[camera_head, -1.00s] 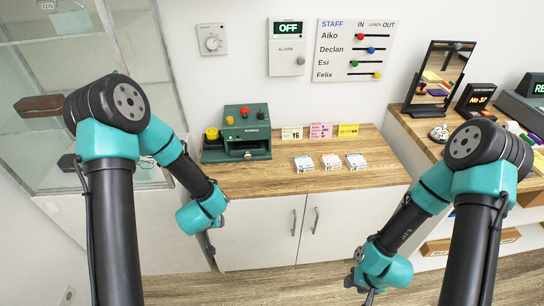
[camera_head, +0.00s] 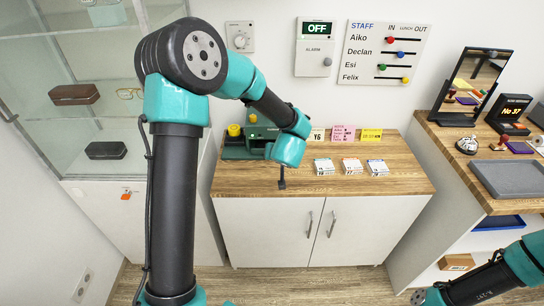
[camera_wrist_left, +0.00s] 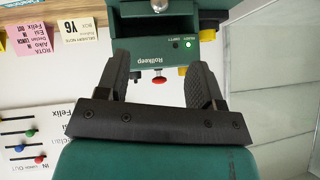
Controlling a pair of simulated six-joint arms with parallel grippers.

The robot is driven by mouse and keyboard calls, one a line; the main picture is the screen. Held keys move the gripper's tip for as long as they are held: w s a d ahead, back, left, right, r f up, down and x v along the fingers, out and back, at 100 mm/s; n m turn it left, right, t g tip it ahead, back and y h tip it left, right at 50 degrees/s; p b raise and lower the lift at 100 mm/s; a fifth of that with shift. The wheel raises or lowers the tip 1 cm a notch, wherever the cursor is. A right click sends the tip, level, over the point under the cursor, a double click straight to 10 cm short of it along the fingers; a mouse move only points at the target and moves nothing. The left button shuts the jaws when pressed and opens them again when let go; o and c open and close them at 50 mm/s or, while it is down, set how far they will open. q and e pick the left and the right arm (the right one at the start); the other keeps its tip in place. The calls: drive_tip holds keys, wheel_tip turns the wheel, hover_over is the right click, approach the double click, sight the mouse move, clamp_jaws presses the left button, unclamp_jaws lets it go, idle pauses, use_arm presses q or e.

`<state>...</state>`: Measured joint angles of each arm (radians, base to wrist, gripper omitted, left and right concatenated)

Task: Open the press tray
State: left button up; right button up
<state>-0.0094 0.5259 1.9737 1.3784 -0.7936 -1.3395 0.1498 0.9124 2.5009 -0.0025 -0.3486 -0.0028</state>
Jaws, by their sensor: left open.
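The green press (camera_head: 236,151) stands at the back left of the counter. My left arm hides most of it in the head view; its yellow knob (camera_head: 234,130) shows. The left wrist view shows the press front (camera_wrist_left: 165,28) upside down, with a red button (camera_wrist_left: 159,79), a lit green lamp and a silver knob (camera_wrist_left: 160,5) cut by the top edge. I cannot tell how far the tray is out. My left gripper (camera_head: 282,184) points down in front of the press; its fingers (camera_wrist_left: 160,68) are apart with nothing seen between them.
Several card stacks (camera_head: 352,166) lie on the counter (camera_head: 330,187) right of my left gripper, with note cards (camera_head: 343,133) behind. A glass cabinet (camera_head: 105,170) stands left. A side counter (camera_head: 440,140) with a grey tray (camera_head: 510,179) stands right.

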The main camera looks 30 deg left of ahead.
use_arm(q)
drive_tip(key=shift+f, duration=0.1)
drive_tip(key=x, duration=1.7)
drive_tip(key=shift+w+a, duration=0.1)
drive_tip(key=shift+w, duration=0.1)
drive_tip(key=shift+c, duration=0.2)
clamp_jaws()
